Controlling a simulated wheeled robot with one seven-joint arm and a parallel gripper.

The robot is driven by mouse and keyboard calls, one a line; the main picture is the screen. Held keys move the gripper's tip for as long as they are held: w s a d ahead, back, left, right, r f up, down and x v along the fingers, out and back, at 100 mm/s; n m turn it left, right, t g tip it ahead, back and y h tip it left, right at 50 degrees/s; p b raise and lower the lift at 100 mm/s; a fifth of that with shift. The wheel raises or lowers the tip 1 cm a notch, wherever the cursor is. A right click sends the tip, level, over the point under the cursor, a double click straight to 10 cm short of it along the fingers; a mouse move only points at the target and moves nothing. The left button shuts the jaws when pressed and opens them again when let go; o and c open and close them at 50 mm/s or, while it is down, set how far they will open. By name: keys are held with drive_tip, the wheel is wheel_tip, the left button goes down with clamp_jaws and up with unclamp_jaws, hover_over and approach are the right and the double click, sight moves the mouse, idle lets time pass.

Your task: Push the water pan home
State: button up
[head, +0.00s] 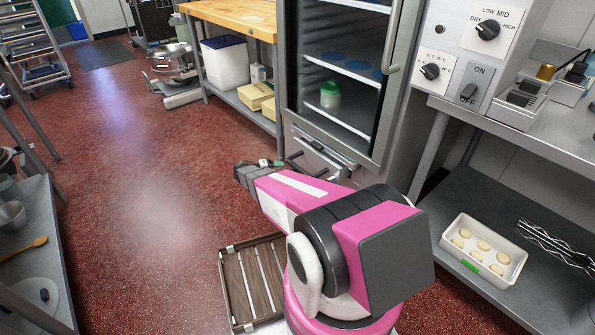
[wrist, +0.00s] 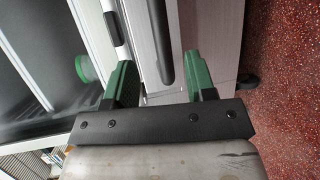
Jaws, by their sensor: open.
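The water pan appears to be the grey drawer-like unit low in the tall cabinet (head: 282,88), below its glass door; its front (head: 318,152) has dark bar handles. Part of it is hidden behind my arm in the head view, and I cannot tell how far out it stands. I see no clear contact.
A green-lidded container (head: 330,95) stands inside the cabinet. Red floor (head: 140,190) is clear at left.

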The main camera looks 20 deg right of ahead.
sight(296, 168)
drive_tip(key=d, duration=0.3)
drive_tip(key=d+f, duration=0.1)
drive_tip(key=d, duration=0.5)
drive_tip(key=shift+s+d+f, duration=0.2)
drive_tip(key=shift+d+f, duration=0.05)
drive_tip(key=shift+f, duration=0.15)
clamp_jaws()
drive_tip(key=shift+d, duration=0.1)
